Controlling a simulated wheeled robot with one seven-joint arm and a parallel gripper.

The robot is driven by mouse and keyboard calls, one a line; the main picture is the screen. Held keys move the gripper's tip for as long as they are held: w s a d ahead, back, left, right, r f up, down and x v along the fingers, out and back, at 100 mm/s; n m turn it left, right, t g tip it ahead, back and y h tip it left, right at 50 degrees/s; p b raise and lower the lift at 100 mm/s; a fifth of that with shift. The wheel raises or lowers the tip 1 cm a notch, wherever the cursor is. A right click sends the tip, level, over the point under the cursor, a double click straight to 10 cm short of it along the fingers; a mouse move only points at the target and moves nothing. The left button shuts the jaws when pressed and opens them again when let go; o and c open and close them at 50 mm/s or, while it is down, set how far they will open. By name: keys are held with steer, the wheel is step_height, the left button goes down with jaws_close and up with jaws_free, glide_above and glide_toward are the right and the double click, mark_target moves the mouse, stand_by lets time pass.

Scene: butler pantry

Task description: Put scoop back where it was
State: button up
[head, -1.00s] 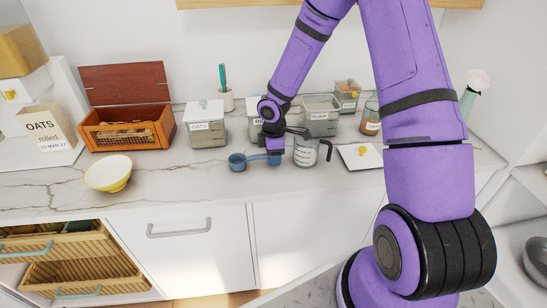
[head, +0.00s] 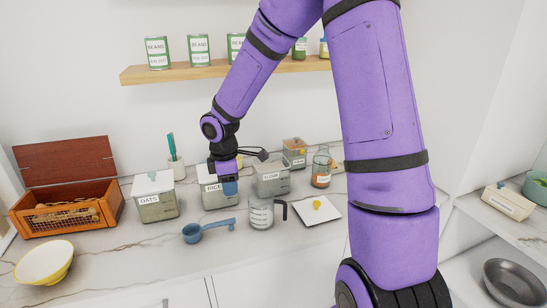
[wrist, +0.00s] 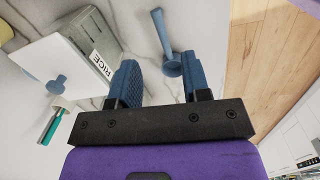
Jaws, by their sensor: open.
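The blue scoop (head: 207,230) lies on the marble counter in front of the RICE canister, its round cup to the left and its handle to the right. My gripper (head: 229,188) is above and behind the scoop, close in front of the RICE canister (head: 212,196). In the wrist view my gripper (wrist: 158,85) has its two blue fingers apart with nothing held. The scoop (wrist: 163,40) shows there beyond the gap between the fingers, clear of them. The FLOUR canister (head: 271,181) seems to be without its lid; a white lid with a yellow knob (head: 318,209) lies on the counter.
A measuring jug (head: 261,213) stands right of the scoop. The OATS canister (head: 156,199) and a wooden bread box (head: 65,213) are to the left, a yellow bowl (head: 44,262) at the front left. A jar (head: 321,168) stands behind the lid. A shelf (head: 215,70) is above.

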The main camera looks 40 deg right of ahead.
steer(key=s+r+m+t, duration=0.2)
steer(key=s+r+m, duration=0.4)
steer(key=s+r, duration=0.5)
steer(key=s+a+r+m+t, duration=0.1)
steer(key=s+r+m+t, duration=0.1)
steer(key=s+r+m, duration=0.5)
steer(key=s+r, duration=0.4)
steer(key=s, duration=0.5)
steer(key=shift+r+t+y, duration=0.35)
steer(key=shift+t+y, duration=0.05)
